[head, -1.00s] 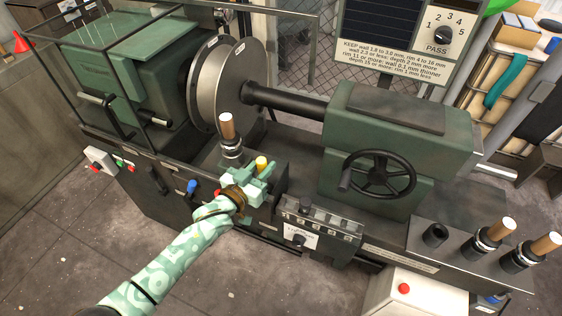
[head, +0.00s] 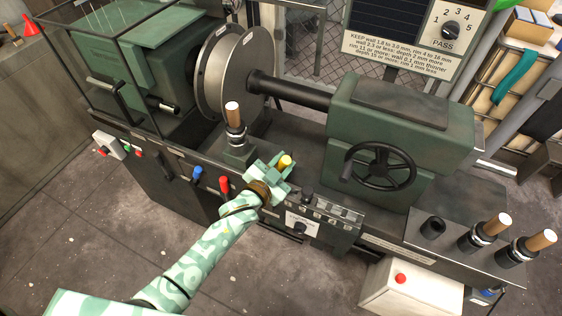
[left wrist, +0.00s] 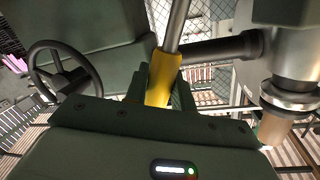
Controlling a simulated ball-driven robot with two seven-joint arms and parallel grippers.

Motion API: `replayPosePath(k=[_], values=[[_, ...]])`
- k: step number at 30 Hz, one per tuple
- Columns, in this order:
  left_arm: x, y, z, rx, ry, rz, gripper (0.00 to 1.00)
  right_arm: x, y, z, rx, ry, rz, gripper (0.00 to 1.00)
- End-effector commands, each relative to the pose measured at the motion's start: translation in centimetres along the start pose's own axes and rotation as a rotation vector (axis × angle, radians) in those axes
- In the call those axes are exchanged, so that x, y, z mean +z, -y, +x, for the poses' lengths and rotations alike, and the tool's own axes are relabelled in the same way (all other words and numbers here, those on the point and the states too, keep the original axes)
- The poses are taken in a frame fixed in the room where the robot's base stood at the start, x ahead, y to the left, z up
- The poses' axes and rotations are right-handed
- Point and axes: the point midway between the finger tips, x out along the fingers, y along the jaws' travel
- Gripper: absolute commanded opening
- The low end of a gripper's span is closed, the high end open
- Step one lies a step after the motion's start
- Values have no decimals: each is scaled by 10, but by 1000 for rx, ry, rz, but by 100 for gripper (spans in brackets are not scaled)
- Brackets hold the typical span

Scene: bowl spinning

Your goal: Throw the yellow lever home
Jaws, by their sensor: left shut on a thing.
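The yellow lever's knob (head: 285,161) shows at the tip of my left gripper (head: 274,169), on the front of the green lathe. In the left wrist view the yellow lever (left wrist: 162,76) stands between the two dark fingers, with a grey rod running up from it. My left gripper (left wrist: 160,92) is shut on the lever. The lever's lower part is hidden by the gripper in the head view. My right gripper is not in view.
A tool post with a wooden-handled tool (head: 234,118) stands just left of my gripper. The handwheel (head: 380,167) is to the right. Blue (head: 197,173) and red (head: 224,185) levers stand on the front panel near my forearm. A white box with a red button (head: 400,279) is at lower right.

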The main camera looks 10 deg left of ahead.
Motion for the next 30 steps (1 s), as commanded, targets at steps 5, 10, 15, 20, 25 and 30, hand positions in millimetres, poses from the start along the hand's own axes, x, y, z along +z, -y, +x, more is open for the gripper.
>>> replayPosePath(k=[5, 10, 15, 20, 25, 30], values=[[2, -2, 0, 4, 5, 12, 0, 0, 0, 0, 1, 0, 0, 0], [2, -3, -1, 5, 6, 13, 0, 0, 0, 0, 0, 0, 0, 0], [2, -2, 0, 4, 5, 11, 32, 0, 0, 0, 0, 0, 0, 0], [1, -2, -1, 3, 4, 10, 32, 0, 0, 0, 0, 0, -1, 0], [0, -1, -19, 3, 5, 9, 32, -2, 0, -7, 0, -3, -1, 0], [-1, -1, -62, 4, 6, 10, 32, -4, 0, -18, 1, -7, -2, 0]])
